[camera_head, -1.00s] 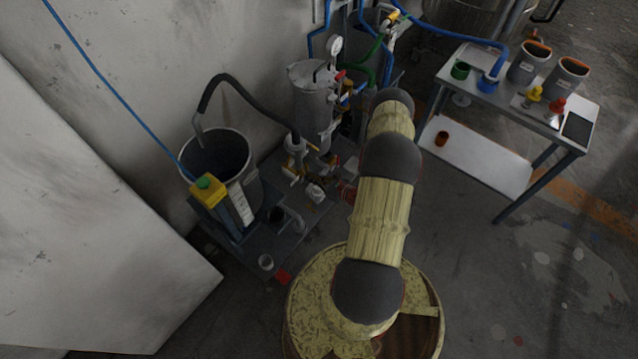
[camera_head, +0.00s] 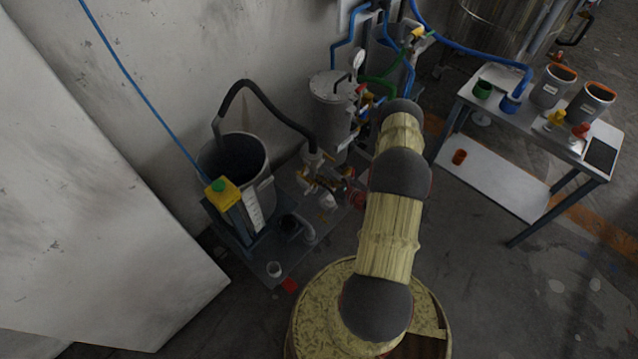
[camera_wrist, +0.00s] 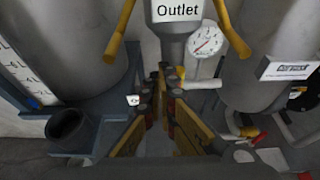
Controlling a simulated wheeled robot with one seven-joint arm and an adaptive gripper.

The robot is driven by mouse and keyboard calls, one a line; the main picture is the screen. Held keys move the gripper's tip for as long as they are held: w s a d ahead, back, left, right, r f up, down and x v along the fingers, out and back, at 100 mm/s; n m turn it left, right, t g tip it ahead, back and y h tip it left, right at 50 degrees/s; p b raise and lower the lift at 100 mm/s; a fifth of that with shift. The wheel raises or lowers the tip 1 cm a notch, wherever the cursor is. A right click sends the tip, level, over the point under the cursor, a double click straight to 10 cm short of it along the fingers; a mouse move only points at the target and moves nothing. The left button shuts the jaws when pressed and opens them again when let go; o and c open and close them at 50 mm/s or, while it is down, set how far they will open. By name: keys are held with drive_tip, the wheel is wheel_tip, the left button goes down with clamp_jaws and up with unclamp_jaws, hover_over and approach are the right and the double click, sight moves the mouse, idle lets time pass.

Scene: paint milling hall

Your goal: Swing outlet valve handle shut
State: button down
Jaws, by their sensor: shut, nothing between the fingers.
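In the wrist view a grey outlet body (camera_wrist: 173,22) with a white "Outlet" label is at the top middle. A yellow bar handle (camera_wrist: 120,32) slants on its left and another yellow bar handle (camera_wrist: 231,28) on its right. I cannot tell which one is the outlet valve handle. My gripper (camera_wrist: 162,95) is shut and empty, its fingertips just below the outlet body and seemingly apart from both bars. In the head view the valve group (camera_head: 322,180) with yellow handles sits left of my arm; my gripper is hidden there.
A pressure gauge (camera_wrist: 207,40) is close right of the outlet body. Grey vessels flank it, one (camera_wrist: 268,65) at right. In the head view a bucket (camera_head: 233,165) with a black hose stands left. A table (camera_head: 575,140) with pots is at right, with open floor before it.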

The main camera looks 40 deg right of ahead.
drive_tip(key=shift+d+r, duration=0.1)
drive_tip(key=shift+d, duration=0.2)
drive_tip(key=shift+w+d+b, duration=0.1)
drive_tip(key=shift+d+b, duration=0.3)
drive_tip(key=shift+d, duration=0.5)
drive_tip(key=shift+d+f+b, duration=0.3)
drive_tip(key=shift+d+b, duration=0.3)
drive_tip(key=shift+d, duration=0.25)
